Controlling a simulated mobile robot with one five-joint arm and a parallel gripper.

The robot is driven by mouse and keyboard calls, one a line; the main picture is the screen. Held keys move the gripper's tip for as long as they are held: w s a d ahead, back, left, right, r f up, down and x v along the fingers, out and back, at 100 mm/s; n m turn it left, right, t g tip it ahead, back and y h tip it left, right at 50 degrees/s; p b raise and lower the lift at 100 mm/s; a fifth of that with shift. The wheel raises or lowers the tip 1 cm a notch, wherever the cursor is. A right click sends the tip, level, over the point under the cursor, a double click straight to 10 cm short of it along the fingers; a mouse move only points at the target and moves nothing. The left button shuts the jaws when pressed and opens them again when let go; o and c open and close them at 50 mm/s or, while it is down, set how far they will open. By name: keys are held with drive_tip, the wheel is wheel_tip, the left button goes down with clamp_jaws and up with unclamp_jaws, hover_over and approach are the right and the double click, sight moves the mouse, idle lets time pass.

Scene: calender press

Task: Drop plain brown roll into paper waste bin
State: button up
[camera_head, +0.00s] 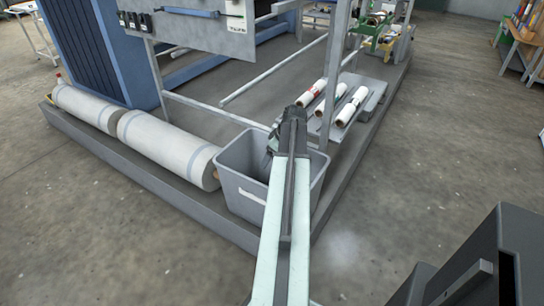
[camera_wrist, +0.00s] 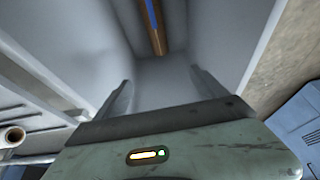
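The grey paper waste bin (camera_head: 245,185) stands on the platform, with a white label on its front. My gripper (camera_head: 272,140) is over the bin, its tip partly hidden by my arm. In the wrist view, my gripper (camera_wrist: 162,92) has its two fingers spread wide with nothing between them, and the bin's pale inner walls (camera_wrist: 90,45) surround them. A brown roll (camera_wrist: 155,28) with a blue strip along it lies inside the bin, apart from the fingers. Its far end is cut off by the picture edge.
White rolls (camera_head: 352,107) lie on a grey rack (camera_head: 372,97) right of the bin. Large white rolls (camera_head: 165,145) lie along the platform to the left. A metal frame post (camera_head: 334,75) rises just behind the bin. The floor (camera_head: 420,170) to the right is clear.

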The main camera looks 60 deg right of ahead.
drive_tip(key=shift+r, duration=0.1)
drive_tip(key=p+v, duration=0.7)
drive_tip(key=shift+r, duration=0.35)
drive_tip(key=shift+s, duration=0.1)
idle(0.4)
